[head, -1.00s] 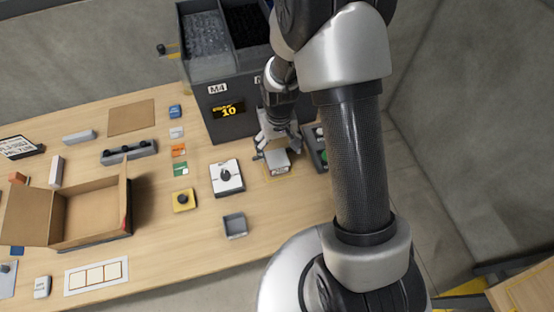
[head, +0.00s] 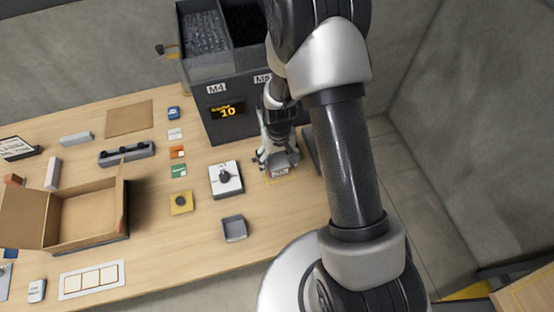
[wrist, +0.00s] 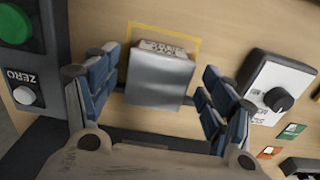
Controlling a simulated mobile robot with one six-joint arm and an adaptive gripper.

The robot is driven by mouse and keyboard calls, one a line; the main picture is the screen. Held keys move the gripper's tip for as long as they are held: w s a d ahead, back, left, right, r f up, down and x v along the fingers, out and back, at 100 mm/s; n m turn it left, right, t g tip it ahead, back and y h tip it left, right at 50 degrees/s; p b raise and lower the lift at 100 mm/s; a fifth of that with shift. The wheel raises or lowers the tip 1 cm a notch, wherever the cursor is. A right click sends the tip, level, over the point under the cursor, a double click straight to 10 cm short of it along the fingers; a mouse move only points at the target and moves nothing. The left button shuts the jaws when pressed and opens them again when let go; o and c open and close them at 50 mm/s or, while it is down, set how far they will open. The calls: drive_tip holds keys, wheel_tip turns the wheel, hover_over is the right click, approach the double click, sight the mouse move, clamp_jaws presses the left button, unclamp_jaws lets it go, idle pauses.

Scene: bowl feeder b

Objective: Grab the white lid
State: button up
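My gripper (head: 279,158) is low over the table in front of the dark two-bin machine. Its two blue-padded fingers (wrist: 156,75) are spread, one on each side of a pale grey, box-like piece with a printed label (wrist: 160,78). Gaps show between the fingers and this piece. The piece sits by a yellow outlined square on the table, and in the head view (head: 280,171) my fingers partly cover it. I cannot tell whether its smooth pale top is the white lid; no other clear lid shows.
The machine (head: 232,118) stands close behind my gripper. A white box with a black knob (head: 226,187) is to the left, and a small grey tray (head: 234,230) is in front. A panel with a green button (wrist: 15,25) lies beside my gripper. An open carton (head: 85,240) stands farther left.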

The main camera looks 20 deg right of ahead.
drive_tip(key=c, duration=0.7)
drive_tip(key=shift+r, duration=0.1)
